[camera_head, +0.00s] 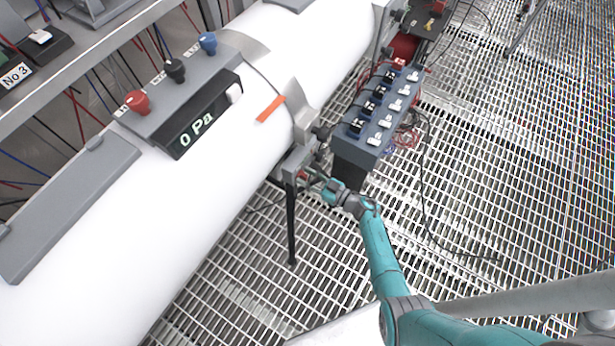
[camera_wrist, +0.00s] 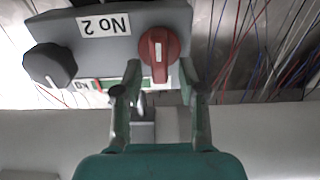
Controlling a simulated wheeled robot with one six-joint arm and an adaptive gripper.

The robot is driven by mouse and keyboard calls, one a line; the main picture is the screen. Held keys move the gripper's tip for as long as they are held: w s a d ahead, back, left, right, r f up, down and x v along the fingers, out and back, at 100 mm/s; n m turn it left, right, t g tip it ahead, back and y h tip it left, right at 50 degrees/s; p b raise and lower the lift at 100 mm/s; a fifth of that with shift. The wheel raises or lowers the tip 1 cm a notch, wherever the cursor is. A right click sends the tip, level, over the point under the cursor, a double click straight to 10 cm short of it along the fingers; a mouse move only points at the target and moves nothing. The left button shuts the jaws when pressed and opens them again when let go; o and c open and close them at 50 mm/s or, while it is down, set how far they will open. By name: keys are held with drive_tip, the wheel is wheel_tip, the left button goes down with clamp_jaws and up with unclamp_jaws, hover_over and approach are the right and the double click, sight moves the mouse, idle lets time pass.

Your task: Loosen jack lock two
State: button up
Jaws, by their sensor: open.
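In the wrist view, a grey box carries a white label (camera_wrist: 104,24) reading "No 2", seen upside down. A red knob (camera_wrist: 158,50) with a pale stripe sits on its right part, and a black knob (camera_wrist: 50,65) on its left. My gripper (camera_wrist: 159,80) is open, with one finger on each side of the red knob's lower part. I cannot tell whether they touch it. In the head view, my gripper (camera_head: 312,179) is beside the bracket (camera_head: 297,160) at the white tube's right side. The box there is mostly hidden.
A long white tube (camera_head: 200,200) runs diagonally, with a "0 Pa" display (camera_head: 200,120) and several knobs on it. A blue-grey switch box (camera_head: 377,112) with cables stands just beyond my gripper. A dark post (camera_head: 291,225) is beside my wrist. Open metal grating (camera_head: 500,180) lies right.

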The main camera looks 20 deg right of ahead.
clamp_jaws()
drive_tip(key=shift+n, duration=0.3)
drive_tip(key=n, duration=0.4)
drive_tip(key=shift+s+a+f+n, duration=0.15)
drive_tip(key=shift+s+a+n, duration=0.1)
drive_tip(key=shift+a+n, duration=0.05)
drive_tip(key=n, duration=0.4)
drive_tip(key=shift+s+a+f+n, duration=0.2)
drive_tip(key=shift+a+n, duration=0.05)
drive_tip(key=shift+n, duration=0.05)
drive_tip(key=n, duration=0.4)
drive_tip(key=shift+s+a+f+n, duration=0.1)
drive_tip(key=shift+a+f+n, duration=0.05)
drive_tip(key=shift+f+n, duration=0.35)
drive_tip(key=shift+n, duration=0.95)
drive_tip(key=shift+f+n, duration=0.15)
drive_tip(key=shift+n, duration=0.9)
